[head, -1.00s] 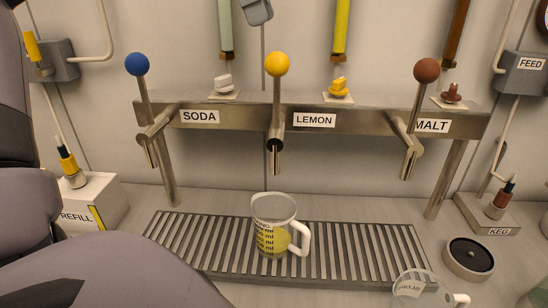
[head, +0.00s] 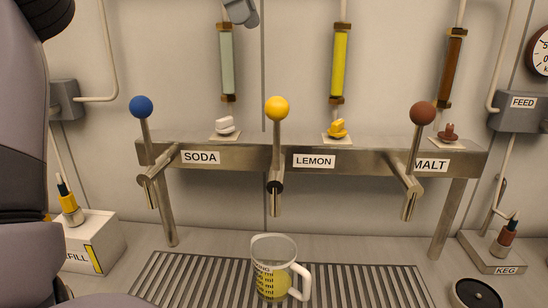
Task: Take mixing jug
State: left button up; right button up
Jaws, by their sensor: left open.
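The mixing jug (head: 274,268) is clear, with dark ml markings, a white handle on its right and yellow liquid in the lower part. It stands upright on the slatted drip grate (head: 196,270), below and in front of the lemon tap (head: 275,183). My left arm covers the left edge of the head view. Little of my left gripper (head: 62,289) shows, low at the left and apart from the jug. It is open and nothing shows in it. My right gripper is not in view.
The soda tap (head: 149,178) and malt tap (head: 407,185) flank the lemon tap on a metal rail above the grate. A refill box (head: 92,240) stands left, a keg block (head: 492,255) right. A round dark-topped disc (head: 477,293) lies at the lower right. The grate around the jug is clear.

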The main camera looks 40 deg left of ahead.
aim_at(274, 255)
jog(key=k+l, duration=0.25)
jog(key=l, duration=0.15)
jog(key=k+l, duration=0.25)
jog(key=l, duration=0.15)
jog(key=k+l, duration=0.55)
jog(key=l, duration=0.25)
